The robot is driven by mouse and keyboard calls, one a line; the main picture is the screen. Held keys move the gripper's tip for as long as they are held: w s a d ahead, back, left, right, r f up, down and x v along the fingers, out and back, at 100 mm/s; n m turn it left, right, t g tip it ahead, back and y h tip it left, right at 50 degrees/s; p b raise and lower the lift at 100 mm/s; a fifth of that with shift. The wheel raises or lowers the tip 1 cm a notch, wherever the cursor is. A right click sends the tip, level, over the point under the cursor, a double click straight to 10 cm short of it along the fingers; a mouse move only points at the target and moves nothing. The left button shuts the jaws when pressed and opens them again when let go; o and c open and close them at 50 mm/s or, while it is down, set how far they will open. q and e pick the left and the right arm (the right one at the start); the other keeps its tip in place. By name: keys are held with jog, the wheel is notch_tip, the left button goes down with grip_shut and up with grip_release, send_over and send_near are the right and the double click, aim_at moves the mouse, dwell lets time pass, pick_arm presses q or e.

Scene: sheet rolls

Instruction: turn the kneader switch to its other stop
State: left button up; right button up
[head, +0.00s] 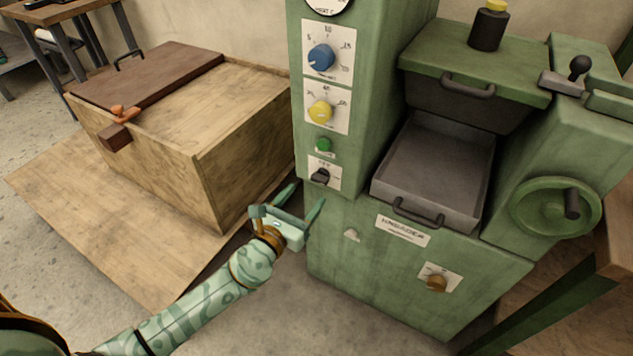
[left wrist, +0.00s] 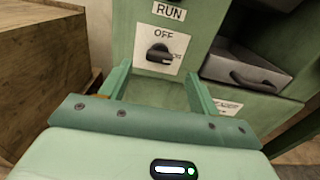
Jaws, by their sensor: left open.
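The kneader switch (head: 320,177) is a small black knob on a white plate on the front of the green machine, below a green button. In the left wrist view the black knob (left wrist: 159,53) shows with OFF printed above it and a smaller mark, partly covered, at its right. Its handle appears to lie roughly sideways; I cannot tell exactly which mark it points to. My left gripper (head: 305,198) is open and empty, just below and in front of the switch. In the left wrist view its fingers (left wrist: 156,78) point at the plate, apart from the knob. My right gripper is out of view.
A blue knob (head: 320,58) and a yellow knob (head: 320,111) sit above the switch. A grey tray (head: 432,172) with a handle is at the right, above an orange-brown knob (head: 436,282). A wooden chest (head: 220,140) stands at the left; a narrow gap separates it from the machine.

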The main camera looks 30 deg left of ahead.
aim_at(317, 181)
pick_arm(q)
jog(key=w, duration=0.6)
jog(key=shift+w+d+b, duration=0.1)
jog(key=shift+w+b, duration=0.15)
jog(key=shift+b, duration=0.05)
jog(key=c, duration=1)
